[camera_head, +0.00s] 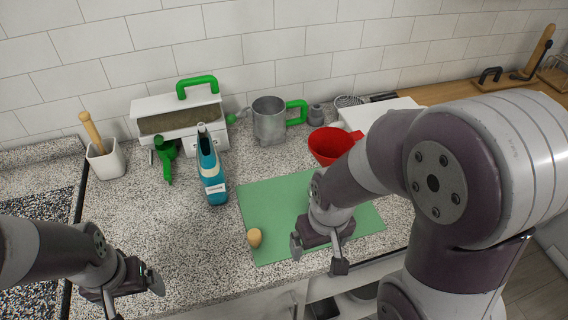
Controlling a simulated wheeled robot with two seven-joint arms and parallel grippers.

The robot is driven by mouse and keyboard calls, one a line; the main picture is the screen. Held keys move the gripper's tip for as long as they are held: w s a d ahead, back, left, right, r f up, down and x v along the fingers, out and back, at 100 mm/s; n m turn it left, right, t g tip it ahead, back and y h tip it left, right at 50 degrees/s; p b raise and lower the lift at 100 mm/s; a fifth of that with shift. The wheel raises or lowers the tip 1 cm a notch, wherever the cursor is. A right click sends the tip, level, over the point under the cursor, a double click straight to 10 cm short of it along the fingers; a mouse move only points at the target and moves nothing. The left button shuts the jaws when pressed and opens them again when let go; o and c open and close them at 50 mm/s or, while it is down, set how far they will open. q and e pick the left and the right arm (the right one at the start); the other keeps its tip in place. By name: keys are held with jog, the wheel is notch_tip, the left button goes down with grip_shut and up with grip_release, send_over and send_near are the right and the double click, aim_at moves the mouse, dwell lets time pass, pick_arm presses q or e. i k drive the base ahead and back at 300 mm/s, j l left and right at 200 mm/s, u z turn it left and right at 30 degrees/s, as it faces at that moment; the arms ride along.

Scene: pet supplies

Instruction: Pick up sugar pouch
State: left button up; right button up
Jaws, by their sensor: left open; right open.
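A teal-blue upright pack with a pale narrow top and a white label (211,172) stands on the speckled counter, left of the green mat. It is the closest match to a sugar pouch, but its label is too small to read. My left gripper (133,298) is open and empty at the counter's front left, well apart from the pack. My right gripper (318,257) is open and empty above the front of the green mat (275,200), to the right of the pack. My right arm hides part of the mat.
A small tan egg-like object (254,238) lies on the mat. The front left counter is clear.

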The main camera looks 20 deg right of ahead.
aim_at(211, 173)
jog(key=l, duration=0.75)
jog(key=k+l+u, duration=0.1)
jog(key=l, duration=0.65)
jog(key=k+l, duration=0.1)
jog(key=l, duration=0.65)
jog(key=u, duration=0.05)
